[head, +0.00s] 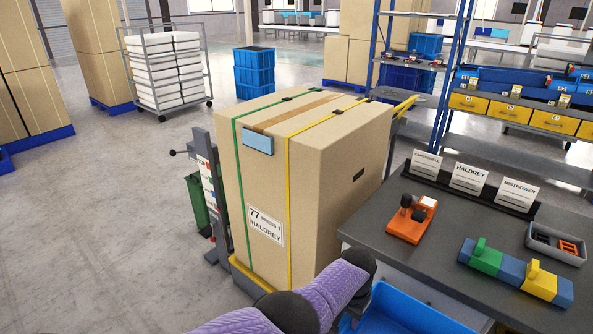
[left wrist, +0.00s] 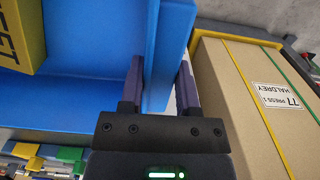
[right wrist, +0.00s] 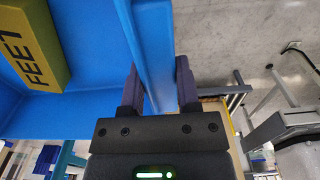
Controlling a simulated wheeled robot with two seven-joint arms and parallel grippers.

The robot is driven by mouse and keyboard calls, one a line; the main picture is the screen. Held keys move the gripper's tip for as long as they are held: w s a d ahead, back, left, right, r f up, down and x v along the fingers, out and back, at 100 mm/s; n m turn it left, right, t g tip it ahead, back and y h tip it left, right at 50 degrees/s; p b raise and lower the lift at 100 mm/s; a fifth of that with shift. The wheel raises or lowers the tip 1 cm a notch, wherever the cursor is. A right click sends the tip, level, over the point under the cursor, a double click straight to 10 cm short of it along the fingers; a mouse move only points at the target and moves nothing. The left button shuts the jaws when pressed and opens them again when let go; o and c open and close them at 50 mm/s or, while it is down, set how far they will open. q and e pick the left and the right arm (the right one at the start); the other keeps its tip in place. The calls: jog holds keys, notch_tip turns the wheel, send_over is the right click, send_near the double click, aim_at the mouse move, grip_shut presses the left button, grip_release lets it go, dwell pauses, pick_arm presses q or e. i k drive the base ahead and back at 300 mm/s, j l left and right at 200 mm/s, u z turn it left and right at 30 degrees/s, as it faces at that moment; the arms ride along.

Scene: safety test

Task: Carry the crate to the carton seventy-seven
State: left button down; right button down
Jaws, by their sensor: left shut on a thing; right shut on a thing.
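The blue crate (head: 405,312) shows at the bottom of the head view, cut off by the edge. My left gripper (left wrist: 160,75) is shut on one crate wall in the left wrist view. My right gripper (right wrist: 157,75) is shut on another wall of the crate (right wrist: 85,122). A yellow block with dark letters (right wrist: 32,42) lies inside the crate. The tall carton seventy-seven (head: 315,195) stands upright just beyond my left arm, with green and yellow straps and a "77 HALDREY" label. In the head view, the left fingertips are hidden and the right gripper is out of sight.
A dark table (head: 440,245) at the right bears an orange device (head: 411,220), coloured blocks (head: 515,270) and name cards (head: 468,178). A post with a handle (head: 207,185) and a green bin (head: 196,207) stand left of the carton.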

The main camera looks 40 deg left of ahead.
aim_at(288, 115)
jog(key=j, duration=2.8)
